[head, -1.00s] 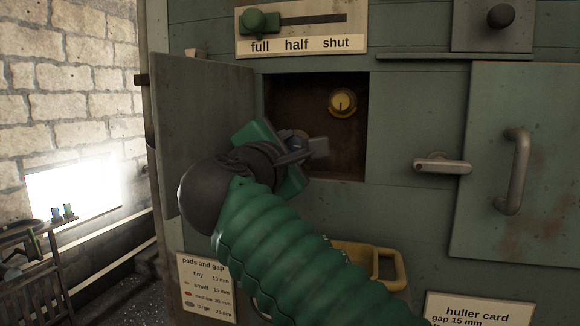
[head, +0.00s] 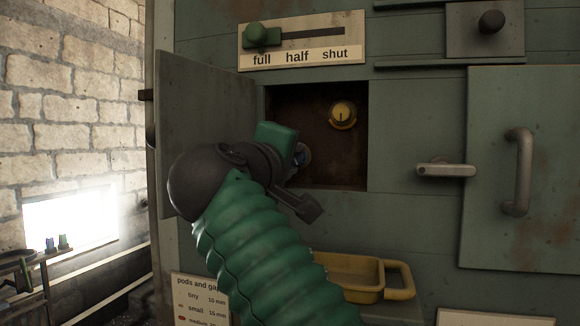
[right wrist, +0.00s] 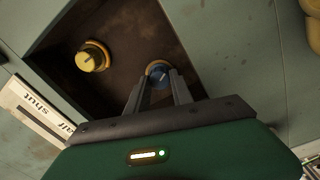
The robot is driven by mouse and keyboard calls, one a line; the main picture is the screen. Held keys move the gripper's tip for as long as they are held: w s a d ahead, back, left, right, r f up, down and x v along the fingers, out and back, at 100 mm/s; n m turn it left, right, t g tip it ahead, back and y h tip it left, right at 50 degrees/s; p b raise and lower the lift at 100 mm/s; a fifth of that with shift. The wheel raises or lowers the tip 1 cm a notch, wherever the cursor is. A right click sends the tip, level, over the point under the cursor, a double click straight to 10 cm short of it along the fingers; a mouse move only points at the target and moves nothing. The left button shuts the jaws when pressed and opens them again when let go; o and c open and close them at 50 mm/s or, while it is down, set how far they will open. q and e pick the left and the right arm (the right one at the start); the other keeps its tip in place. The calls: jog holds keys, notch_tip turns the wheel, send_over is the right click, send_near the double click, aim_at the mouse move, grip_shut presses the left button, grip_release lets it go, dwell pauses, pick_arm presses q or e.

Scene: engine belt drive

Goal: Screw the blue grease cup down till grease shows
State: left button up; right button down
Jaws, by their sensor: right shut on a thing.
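The blue grease cup (right wrist: 159,76) sits inside the open recess, between my right gripper's fingers in the right wrist view. A bit of its blue (head: 302,155) shows beside my gripper in the head view. My right gripper (head: 306,180) reaches into the recess from the lower left and is shut on the cup. A yellow-brown rim shows behind the cup in the wrist view. No grease can be made out there. My left gripper is in neither view.
A yellow cup (head: 343,115) sits higher in the recess. The recess door (head: 205,120) stands open on the left. A yellow tray (head: 350,274) is below, a handled panel (head: 518,170) on the right, and a green slide lever (head: 262,36) at "full" above.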

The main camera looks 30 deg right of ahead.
jog(key=m, duration=0.2)
jog(key=m+b, duration=0.1)
jog(key=m, duration=0.2)
jog(key=shift+w+f, duration=0.1)
jog(key=shift+f, duration=0.1)
jog(key=shift+a+f, duration=0.1)
dwell(0.5)
jog(key=c, duration=1.1)
grip_release()
jog(key=shift+c, duration=0.2)
jog(key=shift+w, duration=0.1)
jog(key=b+v, duration=0.2)
jog(key=v, duration=1.4)
jog(key=shift+a+b, duration=0.35)
jog(key=shift+a, duration=0.05)
